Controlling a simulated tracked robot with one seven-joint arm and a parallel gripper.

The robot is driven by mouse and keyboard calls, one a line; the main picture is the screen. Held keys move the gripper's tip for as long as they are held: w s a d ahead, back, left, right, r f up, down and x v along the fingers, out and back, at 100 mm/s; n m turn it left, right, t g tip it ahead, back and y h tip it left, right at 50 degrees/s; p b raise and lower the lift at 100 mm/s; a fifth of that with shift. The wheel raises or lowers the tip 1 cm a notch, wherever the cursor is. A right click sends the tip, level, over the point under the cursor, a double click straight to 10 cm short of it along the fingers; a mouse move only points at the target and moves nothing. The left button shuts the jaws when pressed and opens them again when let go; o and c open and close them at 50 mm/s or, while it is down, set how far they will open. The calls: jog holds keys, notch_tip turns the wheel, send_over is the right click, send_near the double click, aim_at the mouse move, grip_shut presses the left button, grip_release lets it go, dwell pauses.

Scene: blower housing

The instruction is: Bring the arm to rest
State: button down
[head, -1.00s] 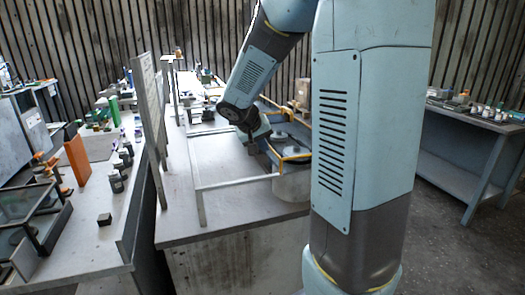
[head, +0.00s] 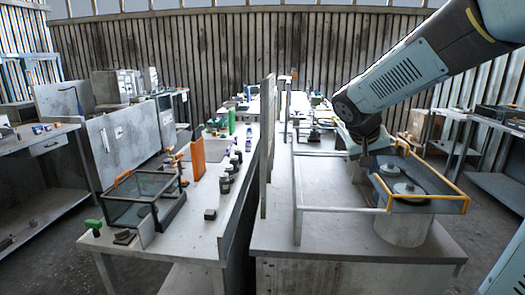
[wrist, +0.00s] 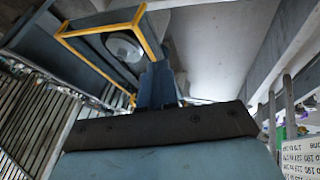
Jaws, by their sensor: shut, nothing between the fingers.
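My arm reaches in from the upper right of the head view, bent down at the wrist. My gripper (head: 366,161) hangs beside the back left part of a blue housing with a yellow-edged frame (head: 428,206). The fingers look shut and nothing shows in them. In the wrist view my gripper (wrist: 157,88) shows as a dark blue shape, its fingers together. The yellow-edged frame (wrist: 100,30) and a round grey disc (wrist: 124,46) lie close beside it there. I cannot tell whether the gripper touches the housing.
The housing sits over a pale round base (head: 400,229) on a grey bench (head: 330,243). A light rail (head: 297,205) and an upright panel (head: 267,140) stand left of it. A left bench holds bottles (head: 226,180), an orange plate (head: 198,158) and a glass-sided box (head: 143,200).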

jog(key=s+a+n+t+y, duration=0.1)
jog(key=s+a+y, duration=0.1)
jog(key=s, duration=0.7)
jog(key=s+a+r+n+y, duration=0.1)
jog(key=s+a+y, duration=0.2)
jog(key=s, duration=0.7)
jog(key=shift+a+r+t, duration=0.25)
jog(key=shift+a+t, duration=0.15)
jog(key=shift+a, duration=0.4)
